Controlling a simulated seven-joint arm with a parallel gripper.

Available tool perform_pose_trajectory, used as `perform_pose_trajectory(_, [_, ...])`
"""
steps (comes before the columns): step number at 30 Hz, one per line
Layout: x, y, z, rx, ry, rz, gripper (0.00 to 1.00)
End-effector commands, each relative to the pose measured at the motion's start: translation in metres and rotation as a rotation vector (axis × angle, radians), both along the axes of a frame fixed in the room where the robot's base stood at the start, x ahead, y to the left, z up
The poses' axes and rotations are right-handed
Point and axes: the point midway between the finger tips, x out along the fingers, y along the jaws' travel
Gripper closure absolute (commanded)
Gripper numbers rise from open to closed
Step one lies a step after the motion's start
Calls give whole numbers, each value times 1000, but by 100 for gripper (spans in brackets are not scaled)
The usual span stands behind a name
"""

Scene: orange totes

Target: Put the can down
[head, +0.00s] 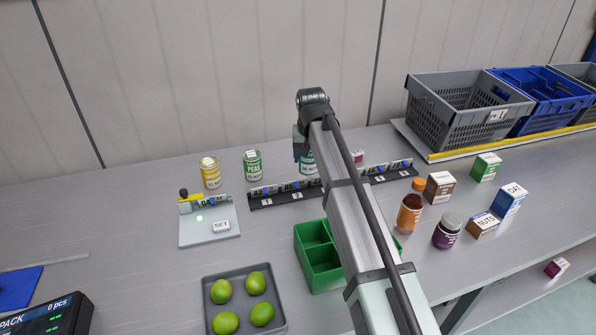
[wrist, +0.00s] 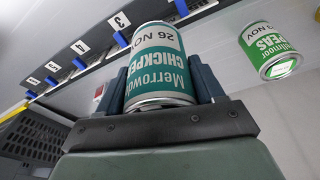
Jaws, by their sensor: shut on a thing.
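A teal and white can labelled chickpeas (wrist: 160,65) is between the two fingers of my gripper (wrist: 158,88) in the wrist view. My gripper is shut on it, with a finger on each side. In the head view the can (head: 308,164) shows only in part beside my arm, behind the black numbered rail (head: 285,200). My gripper (head: 301,148) is largely hidden there by my arm. I cannot tell whether the can's base touches the table.
A green peas can (head: 252,165) and a yellow can (head: 210,173) stand to the left. A green divided box (head: 312,283), a grey tray (head: 210,300) of limes and a brown bottle (head: 410,208) are nearer. Grey (head: 460,115) and blue (head: 545,100) crates stand at right.

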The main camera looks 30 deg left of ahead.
Motion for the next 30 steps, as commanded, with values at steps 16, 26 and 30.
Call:
perform_pose_trajectory(16, [91, 87, 15, 0, 0, 443, 77])
perform_pose_trajectory(26, [90, 87, 6, -1, 1, 543, 77])
perform_pose_trajectory(30, [89, 86, -15, -1, 2, 542, 77])
